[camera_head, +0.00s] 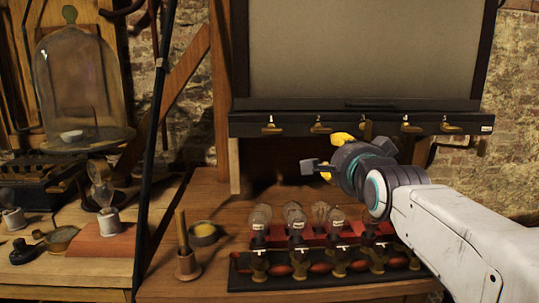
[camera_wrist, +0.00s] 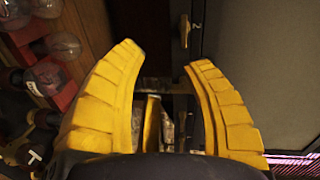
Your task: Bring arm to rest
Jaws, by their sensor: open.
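My arm (camera_head: 465,228) reaches in from the lower right in the head view, white with a dark wrist. My gripper (camera_head: 325,152) is at its end, above the bulb rack and in front of the lower edge of the grey panel. In the wrist view my gripper (camera_wrist: 163,62) shows two ribbed yellow fingers spread wide apart. Nothing is between the fingers. The gripper touches nothing that I can make out.
Several glass bulbs (camera_head: 260,218) stand on a rack (camera_head: 240,284) below my gripper. A panel (camera_head: 365,50) with a numbered hook rail (camera_head: 250,122) is behind.

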